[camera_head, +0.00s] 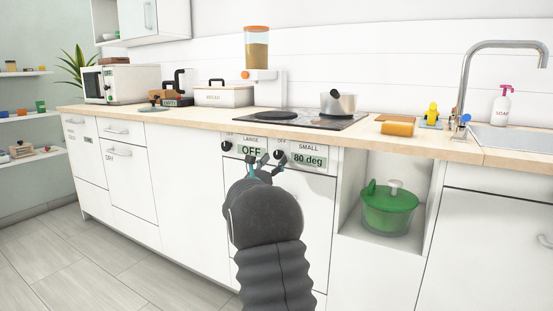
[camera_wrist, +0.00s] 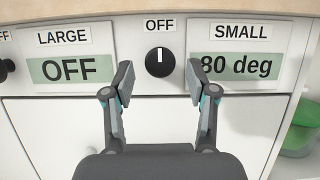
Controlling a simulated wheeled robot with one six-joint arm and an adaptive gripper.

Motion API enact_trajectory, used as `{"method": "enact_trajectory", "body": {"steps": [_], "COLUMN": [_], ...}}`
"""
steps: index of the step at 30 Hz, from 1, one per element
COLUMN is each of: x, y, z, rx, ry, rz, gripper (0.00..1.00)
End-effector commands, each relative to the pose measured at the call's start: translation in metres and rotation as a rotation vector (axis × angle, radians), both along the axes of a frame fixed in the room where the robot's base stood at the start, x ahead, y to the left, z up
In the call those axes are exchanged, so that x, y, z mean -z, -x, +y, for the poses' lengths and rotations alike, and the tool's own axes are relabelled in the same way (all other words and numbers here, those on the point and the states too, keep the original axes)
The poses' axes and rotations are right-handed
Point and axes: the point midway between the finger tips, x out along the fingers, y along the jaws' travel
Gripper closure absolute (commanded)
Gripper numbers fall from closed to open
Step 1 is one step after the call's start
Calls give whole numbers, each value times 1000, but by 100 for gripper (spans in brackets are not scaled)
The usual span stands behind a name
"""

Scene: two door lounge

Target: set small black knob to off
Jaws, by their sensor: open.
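The small black knob (camera_wrist: 160,62) is on the white front panel, under an OFF label. Its white mark points roughly up towards that label. The SMALL display (camera_wrist: 236,66) to its right reads 80 deg. In the head view the knob (camera_head: 280,157) shows just right of my gripper (camera_head: 258,161). The fingers appear apart from the knob; the exact depth gap cannot be told.
The other black knob (camera_head: 227,146) sits left of the LARGE display (camera_head: 251,151), which reads OFF. The wooden counter edge (camera_head: 200,122) runs above the panel. A pot (camera_head: 338,104) stands on the cooktop (camera_head: 285,119).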

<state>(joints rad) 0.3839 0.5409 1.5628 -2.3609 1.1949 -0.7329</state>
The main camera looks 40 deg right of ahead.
Motion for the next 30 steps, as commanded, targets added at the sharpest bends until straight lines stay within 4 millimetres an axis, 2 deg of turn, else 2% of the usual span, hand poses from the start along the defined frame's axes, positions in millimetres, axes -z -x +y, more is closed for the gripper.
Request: {"method": "enact_trajectory", "body": {"steps": [6, 13, 19, 30], "x": [18, 32, 37, 37], "y": [16, 29, 34, 35], "z": [39, 69, 80, 81], "rx": [-3, -2, 0, 1], "ry": [-1, -1, -1, -1], "rz": [2, 1, 0, 0], "gripper": [43, 43, 43, 43]}}
